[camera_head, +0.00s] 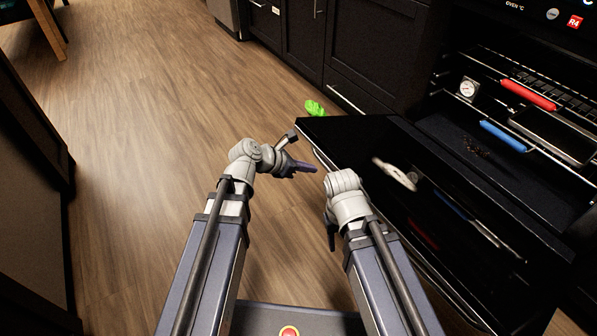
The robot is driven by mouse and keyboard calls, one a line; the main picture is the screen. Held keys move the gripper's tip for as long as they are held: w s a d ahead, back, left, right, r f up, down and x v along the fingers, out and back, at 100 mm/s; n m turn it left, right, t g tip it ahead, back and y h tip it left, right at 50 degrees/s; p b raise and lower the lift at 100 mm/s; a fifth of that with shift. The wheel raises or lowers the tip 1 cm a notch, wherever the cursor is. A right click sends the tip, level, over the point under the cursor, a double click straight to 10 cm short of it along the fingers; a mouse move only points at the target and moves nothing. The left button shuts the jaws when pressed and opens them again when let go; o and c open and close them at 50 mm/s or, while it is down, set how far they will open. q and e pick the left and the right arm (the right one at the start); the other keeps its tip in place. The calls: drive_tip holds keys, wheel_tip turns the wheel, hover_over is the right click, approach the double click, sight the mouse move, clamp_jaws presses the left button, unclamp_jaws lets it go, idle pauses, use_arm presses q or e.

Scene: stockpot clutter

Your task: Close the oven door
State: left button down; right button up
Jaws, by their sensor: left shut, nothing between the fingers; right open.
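The oven door (345,130) hangs open, folded down in front of the oven (465,125) at the right. Its dark, glossy inner face shows pale, blue and red shapes that look like reflections. A light rail runs along its outer edge. My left gripper (306,168) is shut and empty, its tip near the door's outer edge at the far corner; I cannot tell whether it touches. My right gripper (330,232) is open, nearer to me beside the same edge, partly hidden by its own wrist.
Inside the oven are racks, a round dial (467,88), a red bar (528,95) and a blue bar (502,136). A bright green object (314,107) shows beyond the door's far corner. Dark cabinets (375,45) stand behind. The wooden floor (150,130) at left is clear.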

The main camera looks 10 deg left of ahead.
use_arm(q)
drive_tip(key=shift+w+d+r+p, duration=0.2)
drive_tip(key=shift+r+p, duration=0.5)
drive_tip(key=shift+r, duration=0.3)
drive_tip(key=shift+w+d+r+p, duration=0.1)
drive_tip(key=shift+d+r+p, duration=0.1)
drive_tip(key=shift+r+p, duration=0.6)
use_arm(e)
drive_tip(key=shift+r, duration=1.95)
use_arm(q)
drive_tip(key=shift+r, duration=0.2)
